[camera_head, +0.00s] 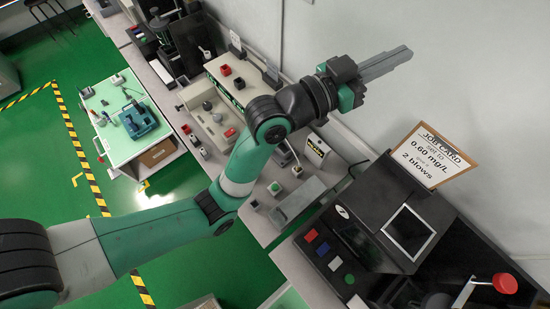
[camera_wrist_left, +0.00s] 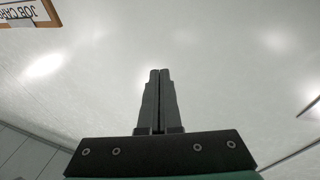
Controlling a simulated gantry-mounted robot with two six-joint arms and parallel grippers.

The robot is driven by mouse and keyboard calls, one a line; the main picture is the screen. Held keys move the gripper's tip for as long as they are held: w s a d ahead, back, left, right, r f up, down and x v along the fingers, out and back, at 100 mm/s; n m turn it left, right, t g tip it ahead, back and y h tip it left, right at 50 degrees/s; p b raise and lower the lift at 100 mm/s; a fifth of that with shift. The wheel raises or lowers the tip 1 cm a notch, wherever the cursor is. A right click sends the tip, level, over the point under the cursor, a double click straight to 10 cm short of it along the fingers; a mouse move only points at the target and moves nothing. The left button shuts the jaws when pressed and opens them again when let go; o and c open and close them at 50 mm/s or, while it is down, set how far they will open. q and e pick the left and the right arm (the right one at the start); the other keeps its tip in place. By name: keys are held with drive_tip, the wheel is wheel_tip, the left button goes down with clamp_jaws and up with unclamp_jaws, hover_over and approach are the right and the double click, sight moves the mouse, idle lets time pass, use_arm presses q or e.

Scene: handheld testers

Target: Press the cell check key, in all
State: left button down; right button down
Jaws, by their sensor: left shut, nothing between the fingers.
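A dark tester (camera_head: 372,222) with a square screen stands at the lower right in the head view. Along its left edge is a row of keys: a red key (camera_head: 311,235), a blue key (camera_head: 323,249), a white key (camera_head: 335,263) and a green key (camera_head: 349,279). Their labels are too small to read, so I cannot tell which is the cell check key. My left gripper (camera_head: 408,51) is shut and empty, raised in front of the bare wall, well apart from the keys. It also shows shut in the left wrist view (camera_wrist_left: 160,74). My right gripper is not in view.
A job card (camera_head: 433,158) reading 0.60 mg/L and 2 blows stands behind the tester. A red knob (camera_head: 505,283) on a lever is at the lower right. Other bench devices (camera_head: 225,115) lie beyond my left arm. A green-topped cart (camera_head: 115,100) stands at the left.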

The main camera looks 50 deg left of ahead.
use_arm(q)
wheel_tip(320, 180, down, 13)
drive_tip(key=w+a+n+g+y+p, duration=0.1)
drive_tip(key=a+n+g+p, duration=0.15)
drive_tip(key=g+p, duration=0.2)
drive_tip(key=n+g+y+p, duration=0.1)
drive_tip(key=n+g+p, duration=0.5)
drive_tip(key=p, duration=0.9)
hover_over(272, 190)
wheel_tip(272, 190, down, 20)
drive_tip(key=shift+a+f+m+g+b, duration=0.1)
drive_tip(key=shift+f+m+g+b, duration=0.15)
drive_tip(key=shift+f+b, duration=0.1)
wheel_tip(272, 190, down, 9)
drive_tip(key=b, duration=0.8)
drive_tip(key=shift+r, duration=0.1)
drive_tip(key=shift+f+b, duration=0.4)
drive_tip(key=shift+b, duration=0.15)
